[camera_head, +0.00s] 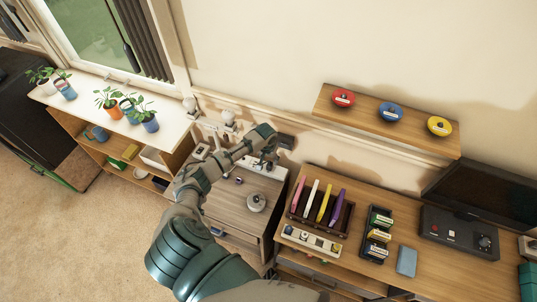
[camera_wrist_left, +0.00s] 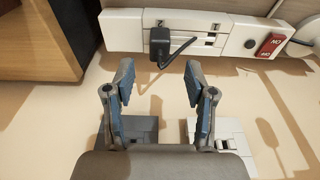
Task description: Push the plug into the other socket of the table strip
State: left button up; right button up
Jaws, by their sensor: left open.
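In the left wrist view a white socket strip (camera_wrist_left: 125,30) runs across the top, with a red ON/OFF switch (camera_wrist_left: 269,46) at its right. A black plug (camera_wrist_left: 159,42) sits at the strip's left socket position, and its dark cable bends right. I cannot tell how deep the plug sits. A slotted socket part (camera_wrist_left: 211,32) lies to its right. My left gripper (camera_wrist_left: 160,88) is open and empty, its fingertips just below the plug, apart from it. In the head view the left gripper (camera_head: 271,150) is over the small cabinet's back edge. My right gripper is not in view.
In the head view a small cabinet (camera_head: 225,205) bears a round knobbed object (camera_head: 256,202). The desk (camera_head: 350,245) to the right holds a pen tray (camera_head: 320,208) and a monitor (camera_head: 485,200). A wall shelf (camera_head: 360,115) hangs above. Two boxes (camera_wrist_left: 140,130) (camera_wrist_left: 222,134) lie behind the fingers.

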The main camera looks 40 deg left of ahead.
aim_at(268, 167)
pick_arm(q)
jog(key=r, duration=0.5)
jog(key=shift+s+d+r, duration=0.1)
jog(key=shift+s+r, duration=0.2)
jog(key=shift+s, duration=0.1)
